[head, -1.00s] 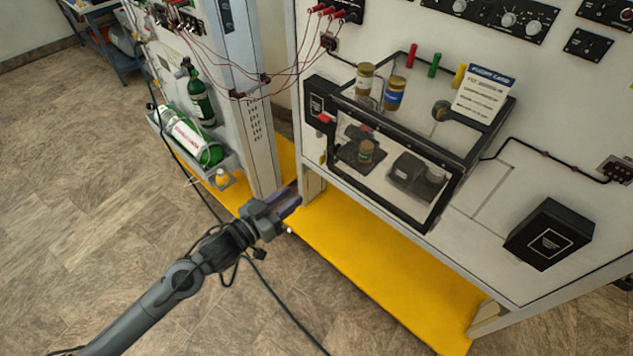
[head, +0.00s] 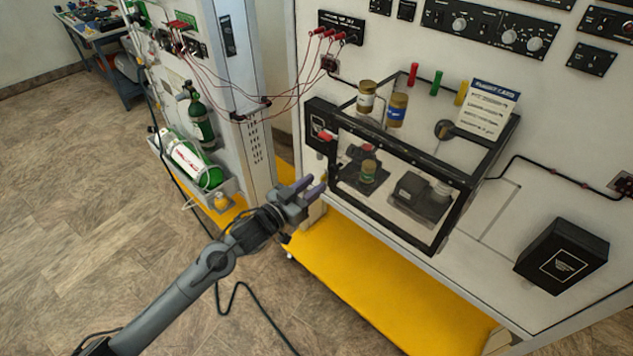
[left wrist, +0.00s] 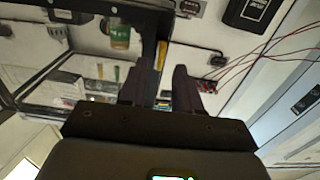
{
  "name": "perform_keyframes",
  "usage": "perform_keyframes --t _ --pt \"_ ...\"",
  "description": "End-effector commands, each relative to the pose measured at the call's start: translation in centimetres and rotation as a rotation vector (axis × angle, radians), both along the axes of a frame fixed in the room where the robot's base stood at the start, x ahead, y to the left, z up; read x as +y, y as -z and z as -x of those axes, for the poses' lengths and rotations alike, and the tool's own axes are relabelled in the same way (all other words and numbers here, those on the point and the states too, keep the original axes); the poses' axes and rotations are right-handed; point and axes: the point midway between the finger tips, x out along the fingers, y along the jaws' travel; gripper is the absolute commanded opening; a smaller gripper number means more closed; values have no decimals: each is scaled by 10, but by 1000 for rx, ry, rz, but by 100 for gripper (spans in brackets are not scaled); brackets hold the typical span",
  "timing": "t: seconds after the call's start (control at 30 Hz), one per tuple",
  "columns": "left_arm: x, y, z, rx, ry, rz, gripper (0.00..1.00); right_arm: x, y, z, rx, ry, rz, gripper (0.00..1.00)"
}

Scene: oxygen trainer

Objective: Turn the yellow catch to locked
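A clear-fronted box with a black frame (head: 452,215) is mounted on the white panel. A small yellow piece (head: 324,178), which looks like the catch, shows at the box's lower left edge, just beyond my fingertips. Its turn position is too small to tell. A red piece (head: 326,136) sits higher on the same edge. My left gripper (head: 314,185) is open and empty, its two purple fingers apart and pointing at that edge. In the left wrist view, the fingers (left wrist: 160,76) stand apart with nothing between them. My right gripper is not in view.
Jars (head: 397,110) stand on the box, and others show inside. Red cables (head: 290,95) hang from the panel at upper left. A yellow base shelf (head: 390,290) lies below. A black box (head: 562,252) is at right.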

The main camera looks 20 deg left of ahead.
Motion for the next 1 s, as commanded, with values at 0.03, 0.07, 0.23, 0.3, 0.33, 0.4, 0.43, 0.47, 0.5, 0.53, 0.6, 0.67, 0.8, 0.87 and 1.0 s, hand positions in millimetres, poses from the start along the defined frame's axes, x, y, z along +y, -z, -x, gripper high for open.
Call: perform_keyframes --t 0.03,0.07,0.23,0.3,0.33,0.4,0.43,0.47,0.5,0.53,0.6,0.67,0.8,0.87,1.0 --pt "-2 -1 -5 -1 0 1 33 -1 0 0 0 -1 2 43" --pt "-4 0 -8 -1 0 1 33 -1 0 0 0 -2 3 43" --pt "-7 0 -16 -1 0 1 33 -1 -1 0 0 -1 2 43" --pt "-7 0 -17 0 0 1 33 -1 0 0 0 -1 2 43" --pt "-7 0 -18 0 0 1 33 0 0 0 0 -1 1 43" --pt "-8 0 -18 0 0 1 33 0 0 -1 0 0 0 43" --pt "-8 0 -18 0 0 0 33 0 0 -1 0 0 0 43" --pt "-8 0 -18 0 0 1 33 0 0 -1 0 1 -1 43" --pt "-8 0 -18 0 0 1 33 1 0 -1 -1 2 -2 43" --pt "-8 0 -18 0 0 1 33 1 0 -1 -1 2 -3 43" --pt "-8 0 -17 0 0 0 25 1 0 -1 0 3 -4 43" --pt "-7 0 -17 0 0 0 16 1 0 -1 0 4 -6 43" --pt "-7 0 -17 0 0 0 0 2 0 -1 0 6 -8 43" --pt "-7 0 -17 0 0 0 0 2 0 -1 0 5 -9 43" --pt "-7 0 -17 0 0 -1 0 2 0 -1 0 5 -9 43"
